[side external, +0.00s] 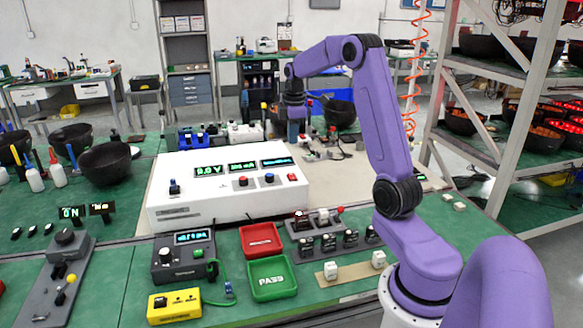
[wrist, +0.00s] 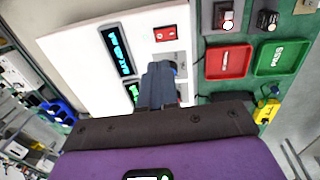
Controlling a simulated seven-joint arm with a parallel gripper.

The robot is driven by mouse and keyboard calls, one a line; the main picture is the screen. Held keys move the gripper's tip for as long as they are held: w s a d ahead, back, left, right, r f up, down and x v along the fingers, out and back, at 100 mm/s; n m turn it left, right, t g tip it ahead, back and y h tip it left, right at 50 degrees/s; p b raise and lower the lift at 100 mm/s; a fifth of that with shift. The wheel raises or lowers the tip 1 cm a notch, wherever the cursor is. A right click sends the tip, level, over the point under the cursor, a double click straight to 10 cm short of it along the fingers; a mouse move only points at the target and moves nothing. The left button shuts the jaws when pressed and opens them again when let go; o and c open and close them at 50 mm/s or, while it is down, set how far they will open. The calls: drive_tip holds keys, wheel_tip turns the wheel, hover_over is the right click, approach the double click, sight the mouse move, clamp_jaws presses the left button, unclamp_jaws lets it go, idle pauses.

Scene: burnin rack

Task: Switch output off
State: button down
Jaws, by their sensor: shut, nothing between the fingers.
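The white power supply (side external: 225,205) stands on the bench, with its lit displays and controls on the sloped face. Its left display (side external: 209,170) appears to read 0.0 V. A small red rocker switch (side external: 292,177) is at the right end of the face; it also shows in the wrist view (wrist: 167,33). Which way it is tipped is too small to tell. My gripper (wrist: 158,75) is shut and empty, above the supply's face and apart from the red switch. In the wrist view its fingers partly cover a blue knob. In the side view its fingertips are hard to make out.
A red tray (side external: 261,240) and a green PASS tray (side external: 272,278) lie in front of the supply. A dark meter box (side external: 184,257) and a yellow box (side external: 174,305) stand nearby. A metal rack (side external: 520,100) stands at the right.

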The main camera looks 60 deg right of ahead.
sight(293, 177)
drive_tip(key=f, duration=0.8)
drive_tip(key=w+d+f, duration=0.1)
drive_tip(key=f, duration=0.2)
drive_tip(key=shift+f, duration=0.4)
drive_tip(key=shift+f, duration=0.25)
drive_tip(key=shift+s+a, duration=0.1)
drive_tip(key=shift+s, duration=0.05)
drive_tip(key=shift+s+a, duration=0.45)
drive_tip(key=shift+r, duration=0.1)
drive_tip(key=shift+w+r, duration=0.1)
